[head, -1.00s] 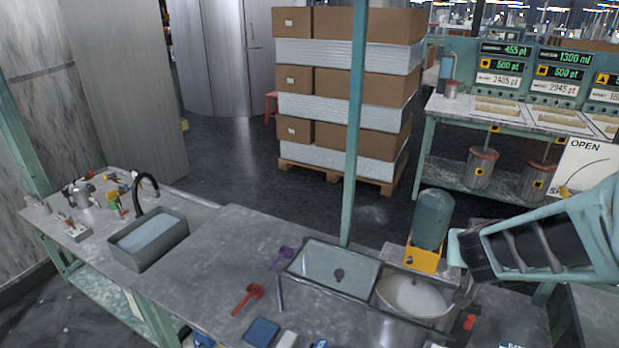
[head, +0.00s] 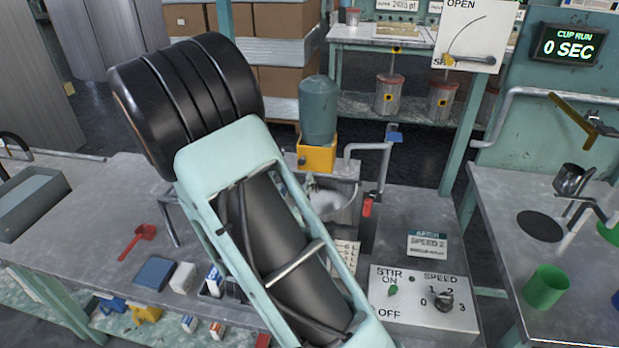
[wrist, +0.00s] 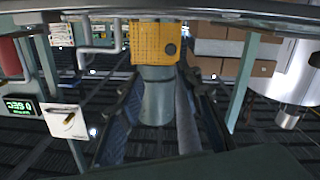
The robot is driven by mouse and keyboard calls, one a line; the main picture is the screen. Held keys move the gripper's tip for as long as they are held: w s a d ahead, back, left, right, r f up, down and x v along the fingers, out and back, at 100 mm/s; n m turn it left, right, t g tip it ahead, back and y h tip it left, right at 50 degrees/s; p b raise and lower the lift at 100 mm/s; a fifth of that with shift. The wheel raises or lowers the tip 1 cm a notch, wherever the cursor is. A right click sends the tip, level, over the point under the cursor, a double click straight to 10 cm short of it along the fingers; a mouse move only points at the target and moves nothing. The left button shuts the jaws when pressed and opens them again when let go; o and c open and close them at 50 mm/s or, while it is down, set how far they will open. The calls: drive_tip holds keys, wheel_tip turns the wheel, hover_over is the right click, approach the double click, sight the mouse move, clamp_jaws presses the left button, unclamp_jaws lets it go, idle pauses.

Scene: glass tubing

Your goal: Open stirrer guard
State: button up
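The stirrer's teal motor (head: 318,110) stands on a yellow block (head: 318,157) behind the metal mixing bowl (head: 342,205). A bent grey bar with a red end (head: 366,208) stands at the bowl's right side; I cannot tell for sure whether it belongs to the guard. My arm covers the bowl's left part and the sink. In the wrist view, which is upside down, my gripper (wrist: 158,84) has its dark fingers apart and nothing between them. The yellow block (wrist: 155,43) and motor (wrist: 157,98) show beyond the fingers. My gripper is hidden in the head view.
A teal post (head: 460,150) and the right bench with a green cup (head: 545,287) are further right. A red scoop (head: 138,240) lies on the left counter.

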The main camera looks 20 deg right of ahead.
sight(302, 163)
drive_tip(key=shift+t+y, duration=0.3)
drive_tip(key=shift+t, duration=0.2)
drive_tip(key=x, duration=0.3)
drive_tip(key=f+x, duration=0.1)
drive_tip(key=x, duration=0.2)
drive_tip(key=a+x, duration=0.1)
drive_tip(key=x, duration=0.2)
drive_tip(key=shift+w+d+f, duration=0.25)
drive_tip(key=shift+w+f, duration=0.1)
drive_tip(key=shift+w, duration=0.3)
clamp_jaws()
